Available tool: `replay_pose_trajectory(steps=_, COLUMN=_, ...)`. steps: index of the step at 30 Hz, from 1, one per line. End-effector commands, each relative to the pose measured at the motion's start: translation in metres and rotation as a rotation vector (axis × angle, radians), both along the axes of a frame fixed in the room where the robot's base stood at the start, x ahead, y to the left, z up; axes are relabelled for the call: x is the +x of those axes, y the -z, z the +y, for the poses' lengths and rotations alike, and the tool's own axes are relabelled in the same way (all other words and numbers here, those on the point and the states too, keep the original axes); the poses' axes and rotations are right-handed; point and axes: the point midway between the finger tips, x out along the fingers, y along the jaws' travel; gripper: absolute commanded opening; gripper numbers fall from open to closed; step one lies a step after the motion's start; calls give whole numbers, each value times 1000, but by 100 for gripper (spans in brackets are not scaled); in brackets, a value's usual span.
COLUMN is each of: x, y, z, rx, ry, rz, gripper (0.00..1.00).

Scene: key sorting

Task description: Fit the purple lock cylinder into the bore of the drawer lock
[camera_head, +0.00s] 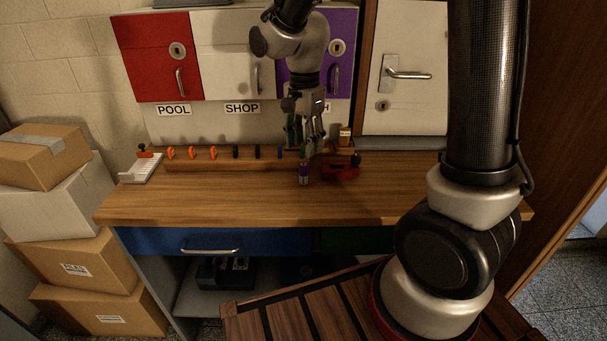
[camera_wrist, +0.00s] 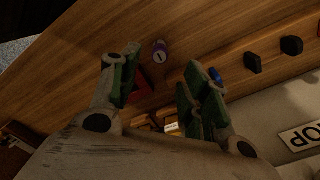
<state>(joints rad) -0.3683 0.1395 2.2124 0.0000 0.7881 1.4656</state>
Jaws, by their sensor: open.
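The purple lock cylinder (camera_head: 303,174) stands upright on the wooden worktop, in front of the key rack. In the wrist view it (camera_wrist: 160,50) shows its pale keyed end, beyond the fingertips and between their lines. My gripper (camera_head: 308,146) points down above and slightly behind the cylinder. In the wrist view my gripper (camera_wrist: 163,80) has its green-padded fingers spread, with nothing between them. A blue drawer (camera_head: 205,243) with a metal handle and a green drawer (camera_head: 350,240) sit under the worktop. No drawer lock bore can be made out; my arm hides part of that front.
A red device (camera_head: 341,170) lies just right of the cylinder. A wooden rack (camera_head: 225,163) holds a row of orange, black and blue-headed keys behind. A white tray (camera_head: 141,171) stands at the left end. The worktop's front left is clear. Cardboard boxes (camera_head: 75,262) stand at left.

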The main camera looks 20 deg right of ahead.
Motion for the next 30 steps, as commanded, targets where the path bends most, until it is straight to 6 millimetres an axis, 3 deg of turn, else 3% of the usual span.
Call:
replay_pose_trajectory(steps=16, x=-3, y=70, z=2, rx=-2, ry=21, rz=4, gripper=46)
replay_pose_trajectory(steps=25, x=-2, y=77, z=3, rx=0, ry=20, rz=1, gripper=46)
replay_pose_trajectory(steps=30, x=-3, y=77, z=3, rx=0, ry=20, rz=1, gripper=17)
